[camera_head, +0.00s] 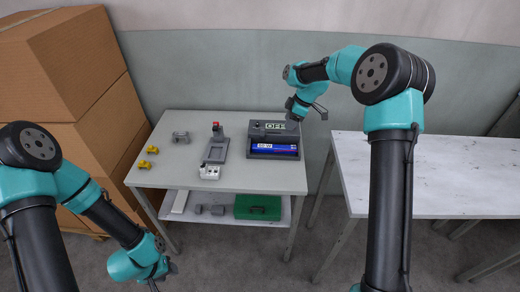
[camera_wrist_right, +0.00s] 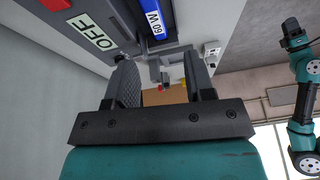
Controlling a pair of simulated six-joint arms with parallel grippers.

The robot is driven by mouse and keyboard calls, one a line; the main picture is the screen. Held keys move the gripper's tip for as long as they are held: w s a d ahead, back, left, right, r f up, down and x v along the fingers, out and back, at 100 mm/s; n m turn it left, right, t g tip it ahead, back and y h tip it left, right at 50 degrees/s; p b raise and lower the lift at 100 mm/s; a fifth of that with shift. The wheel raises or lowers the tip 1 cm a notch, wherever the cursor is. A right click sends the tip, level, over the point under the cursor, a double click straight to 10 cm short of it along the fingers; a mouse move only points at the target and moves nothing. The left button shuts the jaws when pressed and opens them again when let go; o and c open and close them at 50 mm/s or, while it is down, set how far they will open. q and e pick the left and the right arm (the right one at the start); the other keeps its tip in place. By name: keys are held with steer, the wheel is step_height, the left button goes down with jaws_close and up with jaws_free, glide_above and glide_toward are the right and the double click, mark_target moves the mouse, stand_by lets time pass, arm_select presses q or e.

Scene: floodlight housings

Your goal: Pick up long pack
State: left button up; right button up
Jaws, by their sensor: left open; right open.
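A long blue pack (camera_head: 275,148) with a white wattage label lies in a dark grey housing (camera_head: 262,156) at the right of the grey table. In the right wrist view the pack (camera_wrist_right: 157,18) shows at the top, marked 60 W. My right gripper (camera_head: 294,116) is beside the housing's back right, by the OFF sign (camera_head: 275,126). In its wrist view the right gripper (camera_wrist_right: 162,72) has its fingers apart, with nothing held between them. My left gripper (camera_head: 160,278) is open and low at the front, off the table; its fingertips are hard to make out.
A grey fixture with a red top (camera_head: 216,143), a white block (camera_head: 210,172), a grey bracket (camera_head: 180,137) and yellow pieces (camera_head: 146,164) stand on the table. A green box (camera_head: 257,207) lies on the lower shelf. A bare marble table (camera_head: 430,175) stands right.

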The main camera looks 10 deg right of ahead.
steer(key=shift+w+a+r+n, duration=0.15)
steer(key=shift+w+r+n, duration=0.25)
steer(key=shift+w+r, duration=0.4)
steer(key=shift+f, duration=0.1)
glide_above(270, 146)
steer(key=d, duration=0.2)
steer(key=f, duration=1.1)
steer(key=shift+s+a+f, duration=0.1)
steer(key=shift+s+f, duration=0.05)
steer(key=shift+s, duration=0.1)
steer(key=shift+f, duration=0.1)
steer(key=shift+x, duration=2.5)
